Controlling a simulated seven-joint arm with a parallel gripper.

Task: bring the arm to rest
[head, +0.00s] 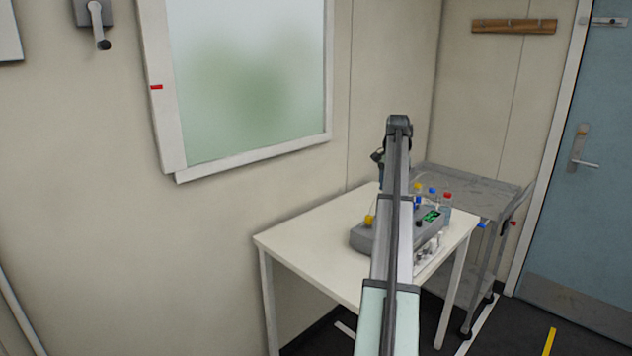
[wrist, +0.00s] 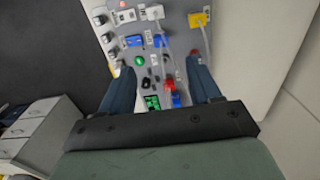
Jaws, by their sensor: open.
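My gripper (wrist: 160,68) shows in the wrist view with its two dark blue fingers spread apart and nothing between them held. In the head view my arm reaches out over the white table (head: 300,248). It hides part of the grey shaker (head: 366,238) there, and its far end largely hides my gripper.
A grey trolley (head: 470,185) stands behind the table, near the blue door (head: 590,170). The table's left part is clear. A drawer unit (wrist: 28,128) shows in the wrist view.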

